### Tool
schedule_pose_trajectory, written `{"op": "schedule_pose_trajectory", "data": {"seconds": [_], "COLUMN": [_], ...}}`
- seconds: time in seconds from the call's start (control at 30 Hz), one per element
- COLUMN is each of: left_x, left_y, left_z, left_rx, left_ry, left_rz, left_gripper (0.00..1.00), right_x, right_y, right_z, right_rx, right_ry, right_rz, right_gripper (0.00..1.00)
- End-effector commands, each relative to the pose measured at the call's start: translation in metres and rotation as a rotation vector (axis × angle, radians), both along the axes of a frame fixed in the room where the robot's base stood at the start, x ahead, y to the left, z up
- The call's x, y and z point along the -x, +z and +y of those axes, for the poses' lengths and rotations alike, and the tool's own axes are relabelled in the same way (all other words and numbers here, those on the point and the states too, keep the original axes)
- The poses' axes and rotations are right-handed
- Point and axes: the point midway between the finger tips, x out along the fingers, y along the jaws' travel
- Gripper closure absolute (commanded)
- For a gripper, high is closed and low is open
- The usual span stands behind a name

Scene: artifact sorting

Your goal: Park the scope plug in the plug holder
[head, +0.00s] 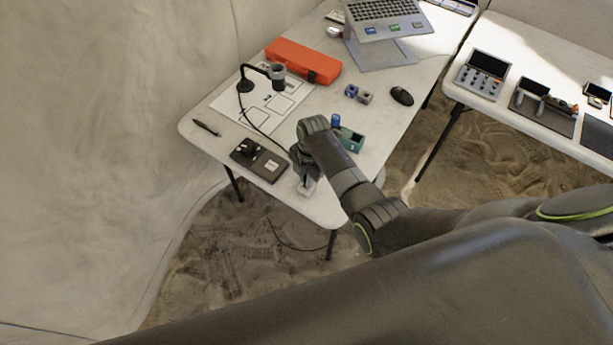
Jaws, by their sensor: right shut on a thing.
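My right gripper (306,182) reaches down over the near corner of the white table. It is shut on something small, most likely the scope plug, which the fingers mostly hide. The black desk scope (278,70) stands on a bent arm at the table's left side, and its thin dark cable (262,130) runs across the tabletop toward my right gripper. Left of the gripper lies a dark flat unit (260,160) with a raised black part and a light panel. I cannot tell for certain which thing is the plug holder. My left gripper is not in view.
A teal box (351,141) sits just right of my wrist. A second table (540,55) with devices stands right.

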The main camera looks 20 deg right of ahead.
Motion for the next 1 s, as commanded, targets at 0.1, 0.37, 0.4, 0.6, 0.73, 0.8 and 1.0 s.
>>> {"op": "schedule_pose_trajectory", "data": {"seconds": [0.1,0.37,0.4,0.6,0.73,0.8,1.0], "left_x": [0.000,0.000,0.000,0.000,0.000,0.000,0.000], "left_y": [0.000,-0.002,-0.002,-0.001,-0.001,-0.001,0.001], "left_z": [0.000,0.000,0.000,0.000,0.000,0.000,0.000], "left_rx": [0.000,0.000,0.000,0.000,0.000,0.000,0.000], "left_ry": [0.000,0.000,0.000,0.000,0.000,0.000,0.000], "left_rz": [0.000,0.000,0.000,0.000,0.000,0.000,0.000], "left_gripper": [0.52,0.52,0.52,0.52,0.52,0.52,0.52], "right_x": [-0.001,0.000,0.000,0.000,0.000,0.000,-0.002], "right_y": [-0.001,-0.004,-0.005,-0.004,-0.004,-0.003,0.007], "right_z": [0.000,0.000,0.000,0.000,0.000,0.000,-0.001], "right_rx": [0.000,0.000,0.000,0.000,0.000,0.000,0.000], "right_ry": [0.000,0.000,0.000,0.000,0.000,0.000,0.000], "right_rz": [-0.001,-0.001,-0.001,-0.001,-0.001,-0.001,-0.003], "right_gripper": [1.00,1.00,0.85,0.65,0.65,0.65,0.65]}}
